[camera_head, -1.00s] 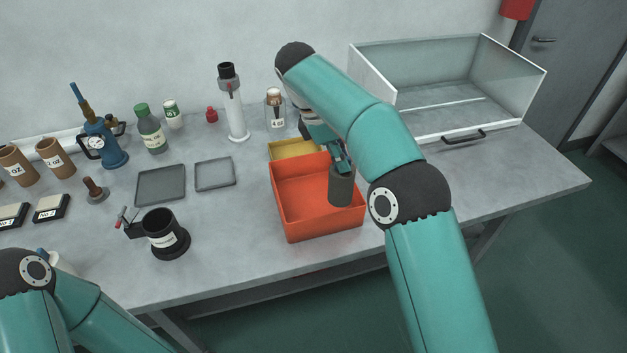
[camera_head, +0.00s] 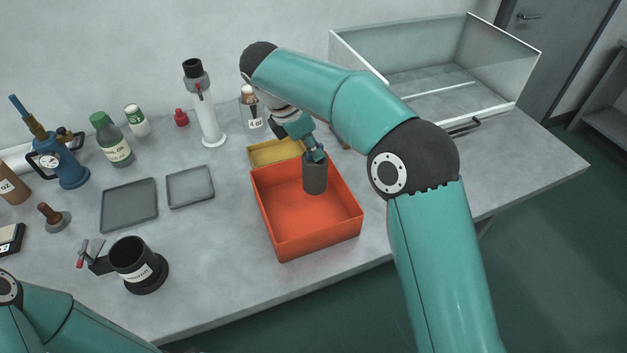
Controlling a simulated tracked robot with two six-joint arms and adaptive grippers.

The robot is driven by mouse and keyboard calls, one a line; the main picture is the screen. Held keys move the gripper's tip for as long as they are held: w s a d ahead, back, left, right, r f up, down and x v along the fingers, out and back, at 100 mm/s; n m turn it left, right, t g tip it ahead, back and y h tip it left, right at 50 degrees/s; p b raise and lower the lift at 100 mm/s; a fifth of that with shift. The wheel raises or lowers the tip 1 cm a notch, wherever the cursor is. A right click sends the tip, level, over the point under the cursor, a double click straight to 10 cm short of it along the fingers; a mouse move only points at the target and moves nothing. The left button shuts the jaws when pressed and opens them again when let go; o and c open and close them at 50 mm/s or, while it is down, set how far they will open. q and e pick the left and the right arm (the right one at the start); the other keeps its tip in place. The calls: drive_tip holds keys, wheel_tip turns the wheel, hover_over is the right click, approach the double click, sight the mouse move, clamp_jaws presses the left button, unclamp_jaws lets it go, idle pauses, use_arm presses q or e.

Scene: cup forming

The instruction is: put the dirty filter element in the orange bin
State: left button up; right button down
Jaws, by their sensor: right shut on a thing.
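The orange bin (camera_head: 301,243) stands near the front of the table, open at the top. The dirty filter element, a dark grey cylinder (camera_head: 315,177), is upright at the bin's back right part, over or inside its opening; I cannot tell whether it touches the floor. My right gripper (camera_head: 316,155) is shut on the top of the cylinder from above. My left arm shows at the lower left, but its gripper is out of the picture.
A yellow tray (camera_head: 272,152) lies just behind the bin. Two grey trays (camera_head: 129,206) and a black cup-shaped holder (camera_head: 136,265) are to the left. A white clear-walled box (camera_head: 435,85) stands at the back right. The table right of the bin is clear.

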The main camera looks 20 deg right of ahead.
sight(314, 177)
wheel_tip(314, 177, down, 9)
drive_tip(key=shift+s, duration=0.1)
idle(0.4)
drive_tip(key=c, duration=1.2)
unclamp_jaws()
drive_tip(key=shift+f, duration=0.1)
drive_tip(key=v, duration=1.2)
drive_tip(key=shift+p, duration=0.3)
drive_tip(key=shift+d, duration=0.1)
